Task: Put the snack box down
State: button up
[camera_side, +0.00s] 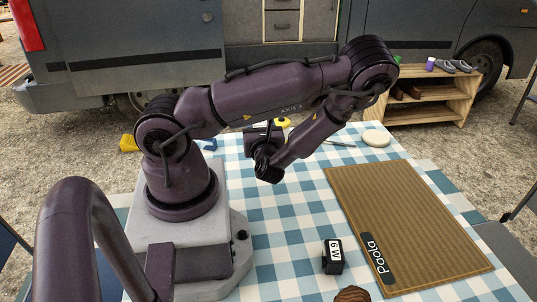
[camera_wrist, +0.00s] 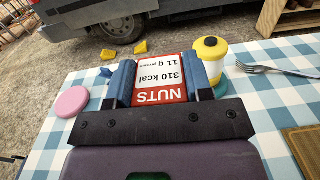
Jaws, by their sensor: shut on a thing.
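The snack box (camera_wrist: 160,84), red and white with "NUTS" printed on it, sits between the two fingers of my gripper (camera_wrist: 160,66) in the wrist view. Its lettering appears upside down there. My gripper is shut on it, with a blue-grey finger against each side. In the side view my wrist is bent down over the far part of the checked tablecloth (camera_side: 285,225). The fingers and the box cannot be made out there, so the gap between box and table is unclear.
A yellow-lidded jar (camera_wrist: 210,60) stands close right of the box, with a fork (camera_wrist: 270,70) beyond. A pink disc (camera_wrist: 72,101) lies left. A brown ribbed mat (camera_side: 410,220) covers the table's right; a black block (camera_side: 332,257) stands nearer. Cloth between is clear.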

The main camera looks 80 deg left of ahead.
jog(key=w+d+f+m+t, duration=0.1)
jog(key=w+d+t, duration=0.1)
jog(key=d, duration=0.2)
jog(key=w+d+f+m+t+h, duration=0.1)
jog(key=w+d+f+t, duration=0.1)
jog(key=w+d, duration=0.1)
jog(key=w+d+f+m+t, duration=0.2)
jog(key=d, duration=0.2)
jog(key=shift+w+d, duration=0.3)
jog(key=shift+d, duration=0.05)
jog(key=shift+f, duration=2.15)
jog(key=shift+f, duration=0.15)
jog(key=o, duration=1)
jog(key=shift+c, duration=0.2)
